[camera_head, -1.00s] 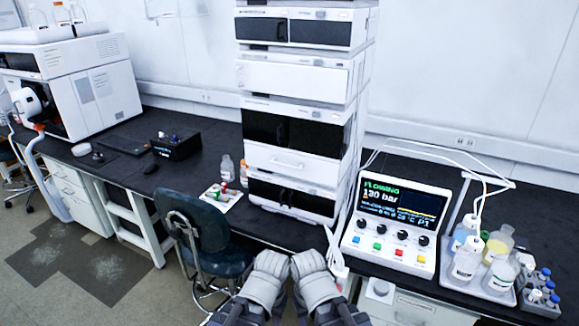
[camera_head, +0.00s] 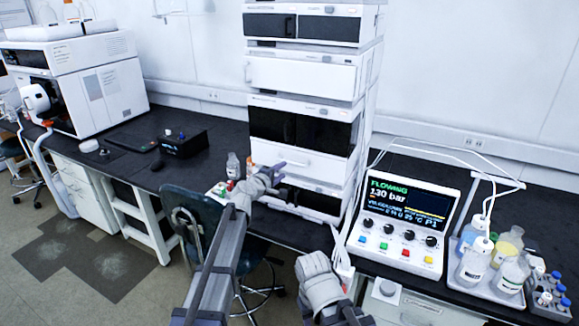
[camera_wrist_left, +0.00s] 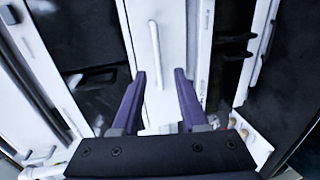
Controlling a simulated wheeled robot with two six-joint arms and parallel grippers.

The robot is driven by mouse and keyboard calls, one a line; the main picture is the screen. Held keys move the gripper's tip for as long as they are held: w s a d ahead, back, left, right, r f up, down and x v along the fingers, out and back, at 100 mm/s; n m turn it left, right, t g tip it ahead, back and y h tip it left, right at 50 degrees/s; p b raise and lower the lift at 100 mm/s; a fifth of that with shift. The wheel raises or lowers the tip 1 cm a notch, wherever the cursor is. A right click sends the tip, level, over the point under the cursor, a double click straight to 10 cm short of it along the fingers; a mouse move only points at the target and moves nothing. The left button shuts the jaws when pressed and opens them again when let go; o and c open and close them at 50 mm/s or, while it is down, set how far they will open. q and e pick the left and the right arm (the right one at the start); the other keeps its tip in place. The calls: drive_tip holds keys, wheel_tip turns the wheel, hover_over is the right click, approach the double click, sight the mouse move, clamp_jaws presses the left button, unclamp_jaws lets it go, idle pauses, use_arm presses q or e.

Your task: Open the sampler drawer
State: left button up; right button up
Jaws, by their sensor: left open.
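The sampler drawer (camera_head: 325,169) is a white front panel below the black doors of the sampler module in the tall stack. It looks closed. My left gripper (camera_head: 287,175) is open and empty in front of the drawer's left-middle part, and partly covers it. In the left wrist view, the drawer's bar handle (camera_wrist_left: 154,48) stands out from the white panel. The two purple fingertips of the left gripper (camera_wrist_left: 160,74) lie on either side of the handle's line, short of it and apart from it. Part of my right arm shows at the bottom; its jaws are not visible.
The control box (camera_head: 408,222) with a lit display stands right of the stack, beside a tray of bottles (camera_head: 489,283). Small bottles (camera_head: 233,166) stand left of the stack near my left arm. A chair (camera_head: 190,215) stands before the bench. Tubes hang beside the stack.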

sight(291, 163)
use_arm(q)
drive_tip(key=shift+a+b+x, duration=0.1)
drive_tip(key=shift+b+x, duration=0.3)
drive_tip(key=shift+x, duration=1.6)
drive_tip(key=shift+a+b+x, duration=0.15)
drive_tip(key=shift+b+x, duration=0.25)
drive_tip(key=shift+x, duration=1.55)
drive_tip(key=shift+w+r, duration=0.1)
drive_tip(key=shift+c, duration=0.2)
clamp_jaws()
